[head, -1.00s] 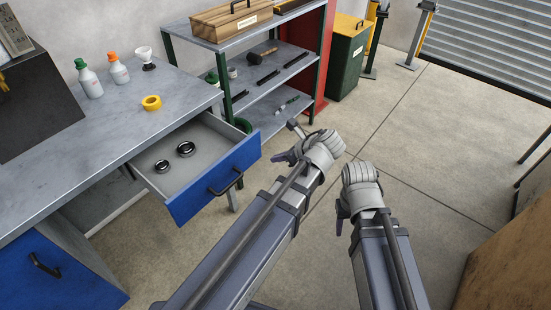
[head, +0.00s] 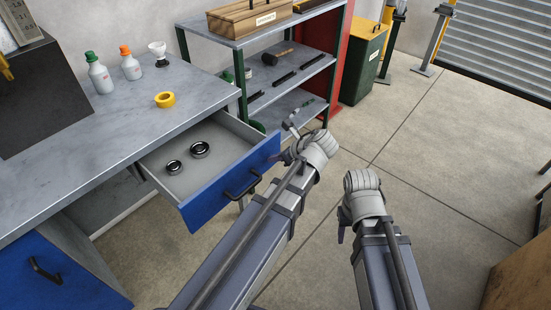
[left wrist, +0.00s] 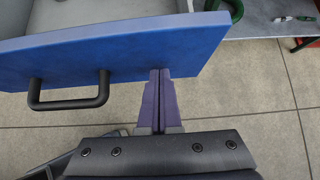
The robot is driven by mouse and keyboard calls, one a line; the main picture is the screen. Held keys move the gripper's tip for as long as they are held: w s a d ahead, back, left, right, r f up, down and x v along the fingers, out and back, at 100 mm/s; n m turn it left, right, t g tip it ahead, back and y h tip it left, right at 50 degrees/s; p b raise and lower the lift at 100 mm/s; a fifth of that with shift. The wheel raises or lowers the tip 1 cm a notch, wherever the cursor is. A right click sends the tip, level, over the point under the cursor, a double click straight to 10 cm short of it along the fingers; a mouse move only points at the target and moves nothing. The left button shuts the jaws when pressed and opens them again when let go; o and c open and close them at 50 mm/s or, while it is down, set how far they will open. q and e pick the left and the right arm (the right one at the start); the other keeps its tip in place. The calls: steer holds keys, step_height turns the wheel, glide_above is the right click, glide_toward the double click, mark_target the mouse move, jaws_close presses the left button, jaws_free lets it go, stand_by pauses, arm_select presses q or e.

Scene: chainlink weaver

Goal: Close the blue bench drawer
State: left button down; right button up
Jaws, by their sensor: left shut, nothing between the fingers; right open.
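The blue bench drawer (head: 215,195) stands pulled out from the grey workbench, with two dark rings (head: 200,149) lying inside. Its black handle (head: 241,185) is on the blue front, and also shows in the left wrist view (left wrist: 70,103). My left gripper (head: 280,156) is at the right end of the drawer front. In the left wrist view, its purple fingers (left wrist: 160,73) are shut and empty, with tips at the blue front, right of the handle; contact is not certain. My right gripper (head: 341,234) is open, away from the drawer, over the floor.
The workbench top (head: 130,110) carries bottles, a yellow tape roll (head: 166,99) and a dark box. A second blue front (head: 65,275) is below left. A shelf rack (head: 270,75) stands behind the drawer. The floor to the right is open.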

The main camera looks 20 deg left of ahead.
arm_select(q)
steer(key=shift+a, duration=0.15)
glide_above(229, 142)
steer(key=w+a, duration=0.2)
steer(key=a, duration=0.2)
steer(key=shift+d, duration=0.2)
steer(key=shift+a, duration=0.2)
steer(key=shift+w+a+r, duration=0.1)
steer(key=shift+r, duration=0.05)
steer(key=d, duration=0.1)
steer(key=s+d, duration=0.2)
steer(key=d, duration=0.1)
steer(key=p+v, duration=0.7)
steer(key=v, duration=0.3)
steer(key=shift+d, duration=0.25)
steer(key=shift+w, duration=0.1)
